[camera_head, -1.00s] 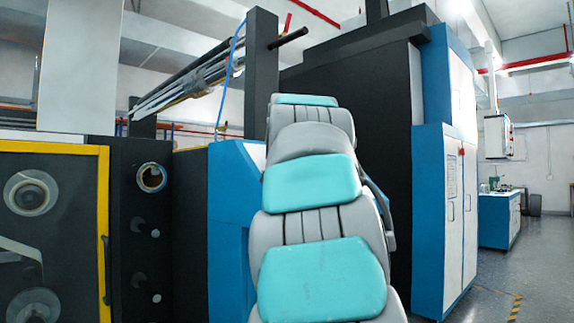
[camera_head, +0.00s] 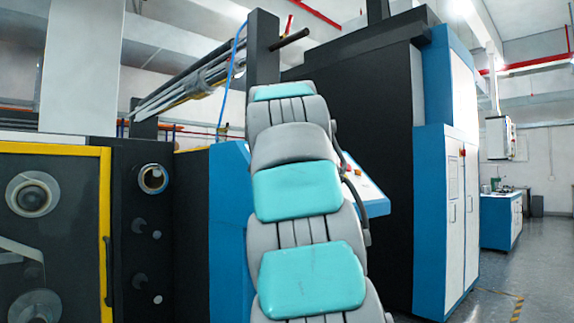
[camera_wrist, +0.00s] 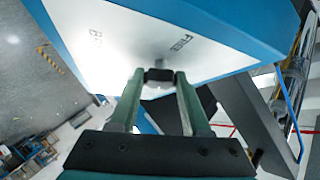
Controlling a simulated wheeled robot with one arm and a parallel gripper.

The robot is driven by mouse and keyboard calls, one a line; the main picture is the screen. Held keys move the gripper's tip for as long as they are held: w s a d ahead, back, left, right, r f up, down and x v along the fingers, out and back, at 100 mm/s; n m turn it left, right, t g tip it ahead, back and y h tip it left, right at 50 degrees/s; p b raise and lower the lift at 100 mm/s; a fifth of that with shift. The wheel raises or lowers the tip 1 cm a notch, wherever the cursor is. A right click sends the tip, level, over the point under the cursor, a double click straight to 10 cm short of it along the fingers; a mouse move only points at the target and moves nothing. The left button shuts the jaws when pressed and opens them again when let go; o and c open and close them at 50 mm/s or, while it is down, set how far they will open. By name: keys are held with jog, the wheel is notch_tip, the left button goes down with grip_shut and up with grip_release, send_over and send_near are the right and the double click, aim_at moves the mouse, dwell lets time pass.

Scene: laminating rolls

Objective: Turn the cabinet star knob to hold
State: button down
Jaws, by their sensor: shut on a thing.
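In the wrist view my gripper (camera_wrist: 159,79) has its two green fingers closed on either side of a small black knob (camera_wrist: 158,74). The knob stands against a white panel (camera_wrist: 120,50) with blue edges. Dark lettering is on the panel, one word to the upper right of the knob and another, partly unreadable, to the left. The star shape and any pointer on the knob are too small or hidden to make out. In the head view my arm hides the gripper and knob.
A blue console (camera_head: 228,240) with a sloped white top (camera_head: 367,190) stands behind my arm. A tall blue and white cabinet (camera_head: 450,200) is to its right. A yellow-framed machine (camera_head: 104,200) stands at left. Open floor (camera_head: 530,265) lies at far right.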

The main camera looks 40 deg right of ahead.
jog(key=shift+f+m+g, duration=0.1)
jog(key=shift+m+g, duration=0.3)
jog(key=shift+m, duration=0.1)
dwell(0.8)
jog(key=shift+c, duration=1.8)
grip_release()
jog(key=shift+a, duration=0.1)
jog(key=v, duration=0.7)
jog(key=shift+s+a+r, duration=0.2)
jog(key=shift+r, duration=0.05)
